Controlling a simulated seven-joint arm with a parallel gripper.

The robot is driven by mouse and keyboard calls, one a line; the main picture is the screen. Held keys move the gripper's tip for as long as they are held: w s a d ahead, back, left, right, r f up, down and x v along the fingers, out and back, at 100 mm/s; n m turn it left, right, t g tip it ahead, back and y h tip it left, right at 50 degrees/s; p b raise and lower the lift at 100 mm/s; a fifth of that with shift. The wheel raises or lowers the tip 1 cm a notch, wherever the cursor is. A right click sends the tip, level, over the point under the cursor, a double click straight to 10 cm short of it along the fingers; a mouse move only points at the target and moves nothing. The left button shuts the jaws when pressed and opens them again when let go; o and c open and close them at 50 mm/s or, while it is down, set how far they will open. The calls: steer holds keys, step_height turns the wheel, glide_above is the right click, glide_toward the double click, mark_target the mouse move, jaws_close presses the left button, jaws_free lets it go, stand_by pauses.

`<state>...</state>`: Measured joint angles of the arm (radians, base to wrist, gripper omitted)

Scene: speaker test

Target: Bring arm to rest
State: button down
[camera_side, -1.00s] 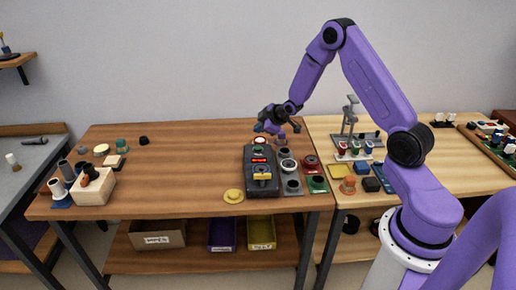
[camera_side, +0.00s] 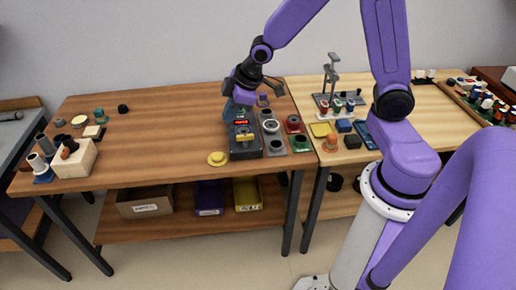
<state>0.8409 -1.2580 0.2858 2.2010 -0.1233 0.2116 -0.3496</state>
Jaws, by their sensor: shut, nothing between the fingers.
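My gripper (camera_side: 236,108) is over the dark tester box (camera_side: 245,143) on the wooden bench, at the box's far end. Its purple and dark wrist hides part of the box's far end. The fingers are small and partly blurred, and nothing shows held in them; they are shut. I cannot tell whether they touch the box. The box has a lit red display (camera_side: 241,122) and a yellow part on its front half. My arm reaches in from the upper right, bent high above the benches.
Grey, red and green round-holed blocks (camera_side: 299,143) stand right of the box. A yellow disc (camera_side: 217,158) lies at its front left. A wooden block (camera_side: 75,158) with dark parts stands at the left. A grey stand (camera_side: 332,80) rises behind right. The bench's middle left is clear.

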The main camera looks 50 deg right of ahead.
steer(key=s+r+n+g, duration=0.1)
steer(key=s+r+g, duration=0.1)
steer(key=s, duration=1.1)
steer(key=s+r+n+g+h, duration=0.1)
steer(key=s+r+g, duration=0.1)
steer(key=s, duration=1.2)
steer(key=shift+s+a+r+n+g, duration=0.15)
steer(key=shift+a+r+n+g, duration=0.15)
steer(key=shift+r, duration=0.5)
